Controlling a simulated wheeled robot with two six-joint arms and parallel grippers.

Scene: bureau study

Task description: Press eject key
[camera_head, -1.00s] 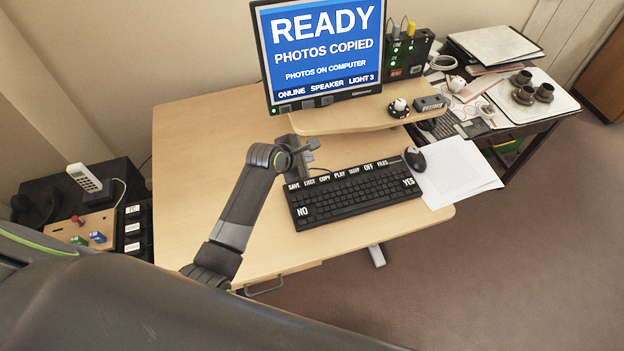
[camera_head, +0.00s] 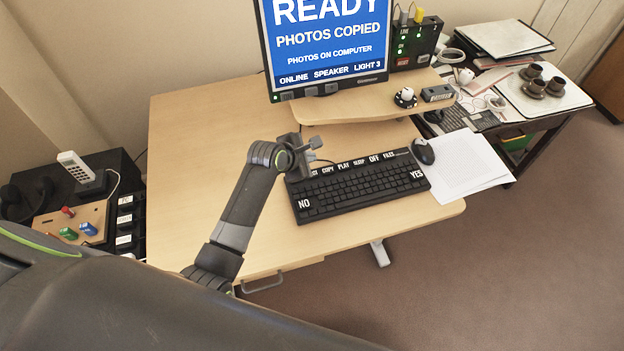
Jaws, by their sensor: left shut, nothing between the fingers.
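The black keyboard (camera_head: 362,187) lies on the desk, with white labels along its back row: COPY, PLAY, SLEEP, OFF and FILES can be read. The eject key at the back left is hidden behind my left gripper (camera_head: 312,160). That gripper is shut and empty, over the keyboard's back left corner; I cannot tell whether it touches a key. The monitor (camera_head: 330,40) reads READY, PHOTOS COPIED, PHOTOS ON COMPUTER. My right gripper is not in view.
A raised shelf (camera_head: 350,103) stands behind the keyboard. A mouse (camera_head: 423,151) and paper (camera_head: 465,170) lie to its right. A phone (camera_head: 82,172) and a button box (camera_head: 75,222) stand at the left. The desk's left part (camera_head: 190,150) is clear.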

